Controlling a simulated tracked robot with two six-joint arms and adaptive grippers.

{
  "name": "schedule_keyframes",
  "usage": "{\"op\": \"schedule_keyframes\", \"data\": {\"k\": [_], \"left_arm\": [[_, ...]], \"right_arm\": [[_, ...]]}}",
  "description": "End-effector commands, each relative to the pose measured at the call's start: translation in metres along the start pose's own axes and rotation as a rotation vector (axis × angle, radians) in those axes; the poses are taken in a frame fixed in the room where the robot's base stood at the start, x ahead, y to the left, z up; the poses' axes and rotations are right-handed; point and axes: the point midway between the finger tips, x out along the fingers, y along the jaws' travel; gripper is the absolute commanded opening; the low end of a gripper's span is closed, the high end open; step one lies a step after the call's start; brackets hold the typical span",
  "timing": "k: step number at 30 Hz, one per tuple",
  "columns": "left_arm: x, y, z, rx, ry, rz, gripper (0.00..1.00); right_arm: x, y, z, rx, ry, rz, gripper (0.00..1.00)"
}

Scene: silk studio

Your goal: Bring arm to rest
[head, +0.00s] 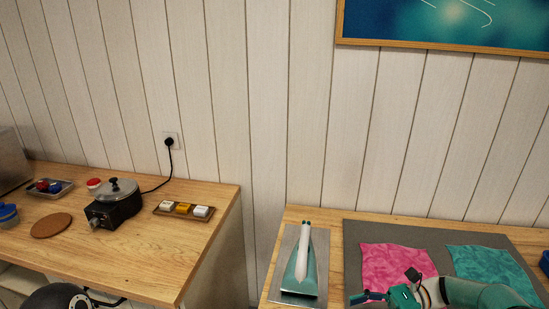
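My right gripper (372,297) is low at the right, over the front left part of the grey mat (362,232). Its fingers point left, and I cannot tell whether they are open or shut. The arm behind it is teal and comes in from the lower right, covering the lower part of a pink cloth (390,259) and part of a teal cloth (490,262). My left gripper is not in view; only a dark rounded part of my own shows at the bottom left edge.
A teal iron (304,262) stands on a metal plate (285,262) beside the mat. The left table (150,258) holds a lidded pot on a black heater (114,208), a tray with small blocks (160,209), a cork disc (50,226) and a tray of coloured items (63,191). A gap separates the tables.

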Motion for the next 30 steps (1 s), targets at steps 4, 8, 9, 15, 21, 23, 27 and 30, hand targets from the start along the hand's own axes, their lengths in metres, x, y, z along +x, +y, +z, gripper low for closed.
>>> {"op": "schedule_keyframes", "data": {"k": [4, 8, 9, 15, 21, 23, 27, 30], "left_arm": [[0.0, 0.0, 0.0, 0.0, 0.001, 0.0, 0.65], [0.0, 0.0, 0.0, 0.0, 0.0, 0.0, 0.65], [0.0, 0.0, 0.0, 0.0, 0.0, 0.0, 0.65], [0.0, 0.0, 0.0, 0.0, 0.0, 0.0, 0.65], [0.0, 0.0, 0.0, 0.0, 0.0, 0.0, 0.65], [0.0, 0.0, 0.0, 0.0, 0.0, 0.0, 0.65], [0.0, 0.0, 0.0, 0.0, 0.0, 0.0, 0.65], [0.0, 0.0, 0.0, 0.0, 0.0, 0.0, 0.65]], "right_arm": [[0.02, 0.003, -0.029, 0.007, 0.084, -0.003, 0.65], [0.039, 0.01, -0.059, 0.002, 0.181, 0.003, 0.65], [0.045, 0.014, -0.07, -0.003, 0.216, 0.009, 0.65], [0.079, 0.047, -0.135, -0.072, 0.445, 0.081, 0.65], [0.106, 0.109, -0.206, -0.308, 0.753, 0.269, 0.65], [0.11, 0.126, -0.22, -0.41, 0.829, 0.335, 0.65], [0.117, 0.155, -0.236, -0.657, 0.956, 0.467, 0.65], [0.122, 0.168, -0.238, -0.814, 1.009, 0.533, 0.65]]}}
